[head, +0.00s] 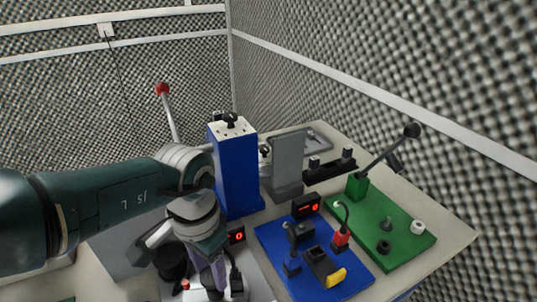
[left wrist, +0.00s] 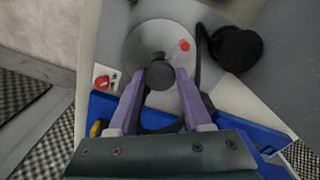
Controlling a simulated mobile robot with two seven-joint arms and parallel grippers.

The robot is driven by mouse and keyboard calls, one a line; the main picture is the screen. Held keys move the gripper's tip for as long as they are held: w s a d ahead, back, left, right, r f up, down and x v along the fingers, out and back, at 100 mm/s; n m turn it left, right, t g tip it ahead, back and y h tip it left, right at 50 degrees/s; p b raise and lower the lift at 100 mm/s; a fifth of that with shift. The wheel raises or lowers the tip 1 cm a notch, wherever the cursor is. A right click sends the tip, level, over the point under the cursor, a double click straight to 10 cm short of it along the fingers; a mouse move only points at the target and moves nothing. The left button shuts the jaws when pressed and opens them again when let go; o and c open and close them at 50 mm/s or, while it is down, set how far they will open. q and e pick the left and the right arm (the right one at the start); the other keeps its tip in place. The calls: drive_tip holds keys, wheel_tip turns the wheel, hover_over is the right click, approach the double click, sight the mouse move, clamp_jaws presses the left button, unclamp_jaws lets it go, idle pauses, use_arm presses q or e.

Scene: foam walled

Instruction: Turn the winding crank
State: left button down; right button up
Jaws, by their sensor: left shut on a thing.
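The winding crank shows in the left wrist view as a pale grey disc (left wrist: 140,46) with a red dot (left wrist: 184,45) and a dark round knob (left wrist: 159,75). My left gripper (left wrist: 159,82) has its two purple fingers around the knob, shut on it. In the head view the left gripper (head: 213,276) points down at the bottom of the picture, over the pale disc (head: 194,295). The gripper and wrist hide much of the crank there. My right gripper is not in view.
A tall blue box (head: 233,170) stands behind my left gripper. A blue board (head: 270,238) with small fixtures and a green board (head: 415,240) with a black-knobbed lever (head: 390,148) lie to the right. A black round part (left wrist: 238,49) is beside the disc. Foam walls enclose the back and right.

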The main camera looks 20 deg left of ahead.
sight(211, 275)
use_arm(q)
drive_tip(key=shift+c, duration=1.7)
unclamp_jaws()
wheel_tip(211, 275, up, 10)
drive_tip(key=p, duration=1)
